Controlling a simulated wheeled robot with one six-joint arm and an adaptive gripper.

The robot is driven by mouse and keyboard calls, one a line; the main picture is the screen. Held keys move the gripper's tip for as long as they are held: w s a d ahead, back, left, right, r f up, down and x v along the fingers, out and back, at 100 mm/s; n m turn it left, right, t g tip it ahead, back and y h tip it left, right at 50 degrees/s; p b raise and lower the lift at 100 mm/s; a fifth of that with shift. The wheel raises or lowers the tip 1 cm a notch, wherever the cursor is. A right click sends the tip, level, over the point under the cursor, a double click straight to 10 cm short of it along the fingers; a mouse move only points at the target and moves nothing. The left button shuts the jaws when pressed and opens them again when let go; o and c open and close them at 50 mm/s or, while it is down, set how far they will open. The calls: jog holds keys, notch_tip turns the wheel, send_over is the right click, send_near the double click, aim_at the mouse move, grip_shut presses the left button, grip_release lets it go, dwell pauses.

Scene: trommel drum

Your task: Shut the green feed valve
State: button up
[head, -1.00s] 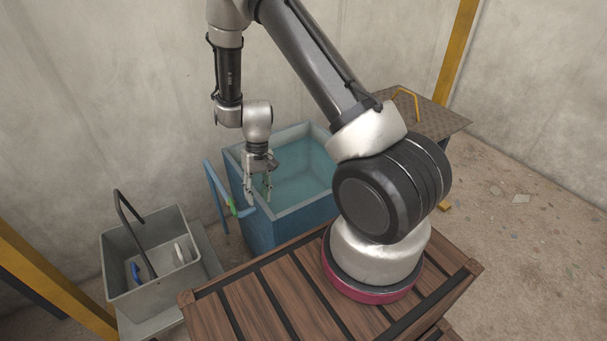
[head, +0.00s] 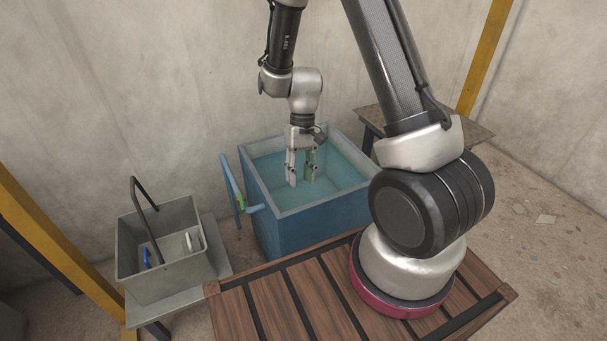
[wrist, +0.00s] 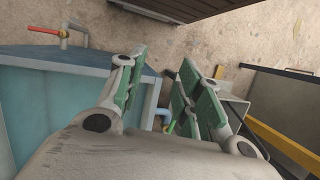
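The green feed valve handle (head: 241,202) is small and sits on the blue pipe (head: 228,182) at the left side of the blue water tank (head: 290,234). In the wrist view a small green handle (wrist: 169,127) shows between the fingers, low in the picture and partly hidden by my gripper. My gripper (head: 302,180) points down over the tank in the head view, right of the valve and apart from it. Its two green-padded fingers are spread with nothing between them, as the wrist view also shows (wrist: 163,66). Whether the fingertips reach the water is unclear.
A red-handled tap (wrist: 48,31) is on a pipe by the tank in the wrist view. A grey bin (head: 164,245) with a blue and a white item stands left of the tank. A slatted wooden top (head: 290,305) lies in front. Yellow posts (head: 62,245) flank the area.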

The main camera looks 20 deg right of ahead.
jog(key=shift+s+f, duration=0.1)
jog(key=shift+f, duration=0.05)
jog(key=c, duration=0.4)
jog(key=f, duration=0.1)
jog(key=a+f, duration=0.1)
jog(key=shift+f+g, duration=0.3)
grip_shut()
jog(key=m+t+y, duration=0.1)
jog(key=m+t, duration=0.3)
jog(key=m, duration=1.5)
send_near(242, 202)
jog(key=s+d+r, duration=0.1)
jog(key=s+d, duration=0.1)
jog(key=d, duration=0.2)
jog(key=x, duration=0.9)
jog(key=shift+w+a+f, duration=0.15)
jog(key=shift+f, duration=0.2)
